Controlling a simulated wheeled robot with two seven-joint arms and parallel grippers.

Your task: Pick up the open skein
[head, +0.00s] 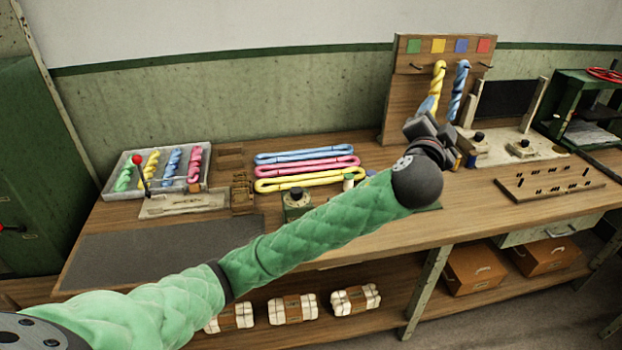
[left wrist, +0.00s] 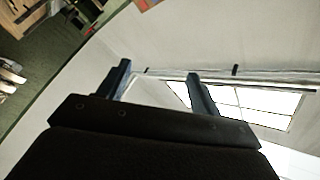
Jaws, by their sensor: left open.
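Open, untwisted skeins lie side by side on the wooden bench in the head view: a blue one (head: 305,155), a pink one (head: 308,167) and a yellow one (head: 312,179). My left arm reaches across from the left, passing in front of the bench. My left gripper (head: 428,124) is raised in front of the hook board, to the right of the open skeins and apart from them. In the left wrist view its fingers (left wrist: 158,78) stand apart with nothing between them. My right gripper is not in view.
A tray (head: 207,187) of twisted skeins stands at the left. The hook board (head: 399,98) carries yellow and blue twisted hanks. Small devices (head: 296,200) stand near the yellow skein. A dark mat (head: 150,250) lies bare at the front left. A pegged board (head: 550,186) lies right.

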